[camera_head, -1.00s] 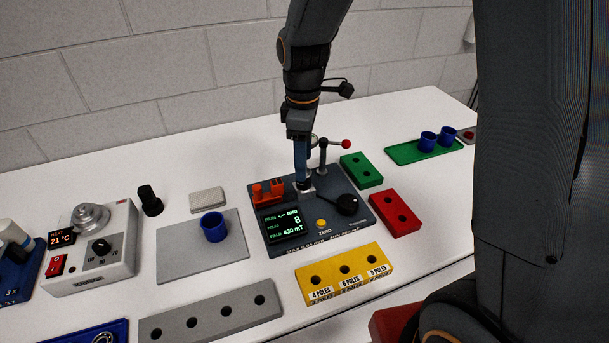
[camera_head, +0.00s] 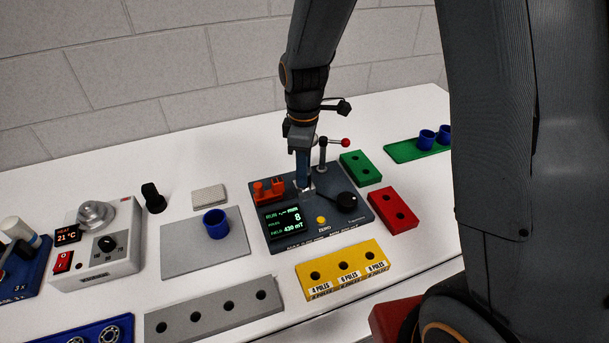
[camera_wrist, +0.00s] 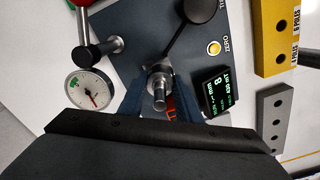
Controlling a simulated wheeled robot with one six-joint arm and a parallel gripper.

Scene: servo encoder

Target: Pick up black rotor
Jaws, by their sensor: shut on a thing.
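My gripper (camera_head: 304,184) reaches down onto the dark measuring station (camera_head: 285,237). In the wrist view its two blue-grey fingers (camera_wrist: 160,98) close on a stepped silver shaft (camera_wrist: 159,88) standing on the station. No black rotor body is clear between the fingers; the fingers and shaft hide what is beneath, so I cannot tell whether this shaft belongs to the black rotor. A black cylindrical piece (camera_head: 153,197) stands alone on the table behind the grey mat. The station's display (camera_head: 285,224) reads 8 poles and 430 mT.
A black knob (camera_head: 346,202), a lever with a red ball (camera_head: 345,142) and a dial gauge (camera_wrist: 90,89) crowd the gripper. Yellow (camera_head: 342,270), red (camera_head: 393,209) and green (camera_head: 360,168) hole blocks surround the station. A blue cup (camera_head: 215,224) stands on the grey mat (camera_head: 180,262).

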